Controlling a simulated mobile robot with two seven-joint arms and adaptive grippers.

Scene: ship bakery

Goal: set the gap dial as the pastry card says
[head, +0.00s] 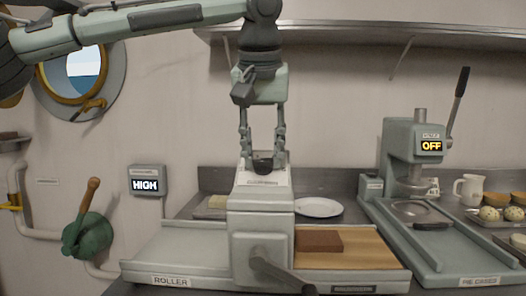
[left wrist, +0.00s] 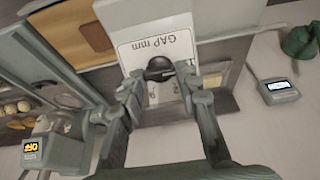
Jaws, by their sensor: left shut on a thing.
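The gap dial is a small black knob (head: 262,164) on top of the grey roller machine (head: 262,215). In the left wrist view the black knob (left wrist: 160,68) sits on a white plate marked "GAP mm" (left wrist: 150,45), with scale figures partly hidden. My left gripper (head: 262,158) points down from above, its fingers on both sides of the knob and shut on it. It also shows in the left wrist view (left wrist: 160,80). The dial's setting cannot be read. No pastry card can be clearly made out. My right gripper is not in view.
A brown block (head: 319,241) lies on the roller's right bed; the left bed (head: 180,250) is bare. A white plate (head: 319,207) is behind. A press (head: 415,155) reading "OFF" stands at right, near a jug (head: 469,189). A shelf (head: 400,36) runs above. A wall display (head: 147,184) reads "HIGH".

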